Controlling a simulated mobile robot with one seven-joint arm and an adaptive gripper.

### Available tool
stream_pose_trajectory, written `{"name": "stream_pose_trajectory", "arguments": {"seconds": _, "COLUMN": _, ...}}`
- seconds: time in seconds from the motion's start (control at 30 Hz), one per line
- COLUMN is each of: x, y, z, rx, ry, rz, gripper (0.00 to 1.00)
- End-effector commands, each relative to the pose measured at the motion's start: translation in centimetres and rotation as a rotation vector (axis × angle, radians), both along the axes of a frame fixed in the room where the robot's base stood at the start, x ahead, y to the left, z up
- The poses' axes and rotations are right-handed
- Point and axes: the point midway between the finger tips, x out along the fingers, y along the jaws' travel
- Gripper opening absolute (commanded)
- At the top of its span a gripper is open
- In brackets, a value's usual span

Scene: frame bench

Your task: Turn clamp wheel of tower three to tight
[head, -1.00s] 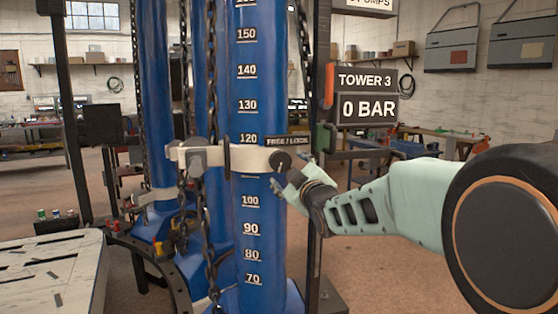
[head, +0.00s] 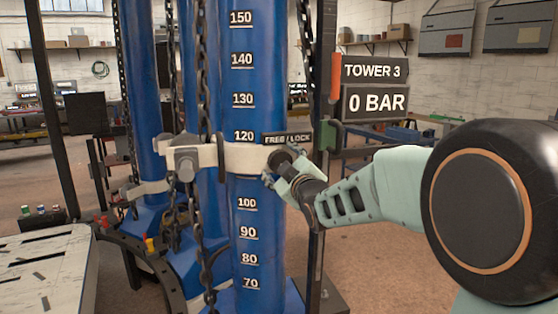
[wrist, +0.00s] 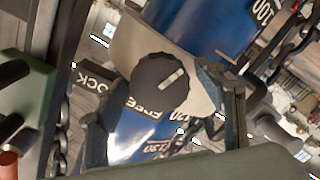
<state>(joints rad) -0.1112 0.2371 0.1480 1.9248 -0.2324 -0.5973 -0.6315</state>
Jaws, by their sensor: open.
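The clamp wheel of tower three is a dark round knob (head: 281,158) on the right end of a pale clamp band (head: 235,158) around a blue column (head: 258,75). A FREE/LOCK plate (head: 288,138) sits just above it. In the wrist view the knob (wrist: 160,84) faces me, with a short white line on its face and FREE and LOCK lettering beside it. My gripper (head: 279,169) is at the knob, covering part of it in the head view. It is open; in the wrist view its fingers (wrist: 158,108) stand either side of the knob. Contact cannot be told.
A sign (head: 375,86) reads TOWER 3 and 0 BAR. A dark chain (head: 203,200) hangs in front of the column's left side. A green box (head: 329,137) on a dark post stands right of the knob. A pale slotted table (head: 45,265) is at lower left.

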Motion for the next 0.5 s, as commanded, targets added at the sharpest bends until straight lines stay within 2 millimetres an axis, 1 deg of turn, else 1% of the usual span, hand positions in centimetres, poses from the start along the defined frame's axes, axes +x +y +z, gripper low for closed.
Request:
{"name": "stream_pose_trajectory", "arguments": {"seconds": 0.17, "x": 0.0, "y": -0.01, "z": -0.05, "rx": 0.0, "ry": 0.0, "rz": 0.0, "gripper": 0.63}}
{"name": "stream_pose_trajectory", "arguments": {"seconds": 0.5, "x": 0.0, "y": -0.01, "z": -0.04, "rx": 0.0, "ry": 0.0, "rz": 0.0, "gripper": 0.26}}
